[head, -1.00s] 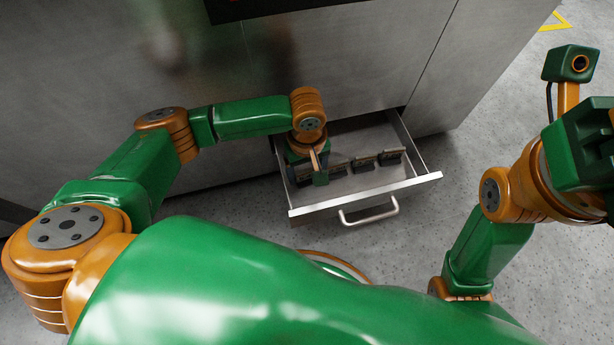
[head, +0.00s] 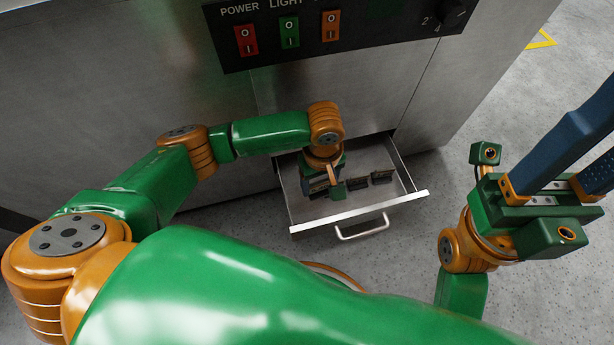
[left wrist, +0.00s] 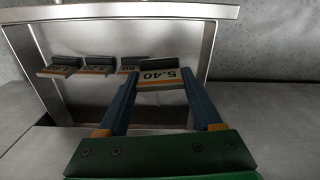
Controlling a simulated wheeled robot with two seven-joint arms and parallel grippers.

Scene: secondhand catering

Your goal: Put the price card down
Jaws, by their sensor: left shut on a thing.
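The price card marked 5.40 (left wrist: 160,82) has a pale face with an orange strip and a dark holder. My left gripper (left wrist: 158,88) is shut on it, with a blue finger at each end. In the head view my left gripper (head: 336,188) is inside the open drawer (head: 408,200), and its own arm partly hides it. I cannot tell whether the card touches the drawer floor. Several similar cards stand in a row in the drawer, one of them at the far left of the wrist view (left wrist: 60,68). My right gripper (head: 597,150) is open and apparently empty, its fingertips cut off.
The drawer's handle (head: 362,229) faces me below a steel cabinet (head: 150,80). A black panel (head: 345,35) with red, green and orange switches is above. Open speckled floor lies to the right.

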